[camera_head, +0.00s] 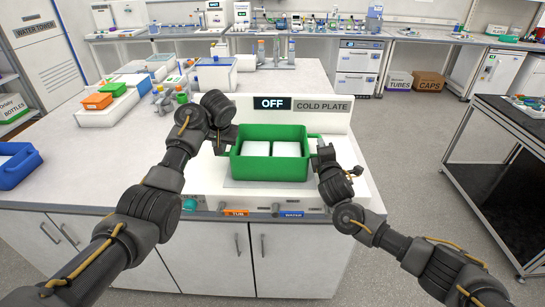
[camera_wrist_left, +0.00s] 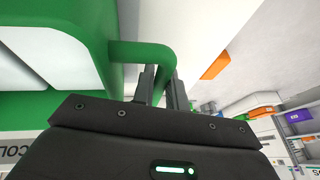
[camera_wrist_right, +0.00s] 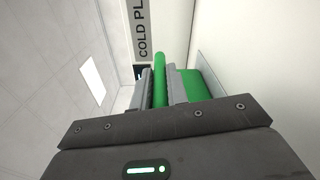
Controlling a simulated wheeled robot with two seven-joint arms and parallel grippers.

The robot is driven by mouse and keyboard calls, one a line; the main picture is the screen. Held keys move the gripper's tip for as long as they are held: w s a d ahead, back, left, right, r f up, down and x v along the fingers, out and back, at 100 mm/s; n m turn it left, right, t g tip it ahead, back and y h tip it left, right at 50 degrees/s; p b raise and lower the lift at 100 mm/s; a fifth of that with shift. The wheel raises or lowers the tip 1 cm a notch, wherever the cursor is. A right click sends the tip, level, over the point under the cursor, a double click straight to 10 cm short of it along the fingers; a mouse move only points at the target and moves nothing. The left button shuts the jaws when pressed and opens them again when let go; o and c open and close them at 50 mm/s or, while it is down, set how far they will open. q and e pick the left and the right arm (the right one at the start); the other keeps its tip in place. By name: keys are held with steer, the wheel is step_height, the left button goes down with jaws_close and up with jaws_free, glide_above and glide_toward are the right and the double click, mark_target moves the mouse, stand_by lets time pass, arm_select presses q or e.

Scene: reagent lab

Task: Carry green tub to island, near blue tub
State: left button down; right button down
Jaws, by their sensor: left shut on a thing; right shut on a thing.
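The green tub (camera_head: 268,170) holds white blocks and sits at the cold plate (camera_head: 357,170) on the island (camera_head: 60,185); I cannot tell whether it touches the plate. My left gripper (camera_head: 234,150) is shut on the tub's left handle, which also shows in the left wrist view (camera_wrist_left: 140,55). My right gripper (camera_head: 318,160) is shut on the right handle, seen in the right wrist view (camera_wrist_right: 160,80). The tub looks level. A blue tub (camera_head: 17,165) stands on the island at the far left edge of the head view, partly cut off.
An orange-and-green bin group in a white tray (camera_head: 100,115) and a white box with a blue rim (camera_head: 216,75) stand farther back on the island. The island top between the blue tub and cold plate is mostly clear. A black-topped table (camera_head: 510,125) is at right.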

arm_select(q)
steer(key=shift+d, duration=0.1)
arm_select(e)
steer(key=shift+a+r, duration=0.15)
steer(key=shift+r, duration=0.15)
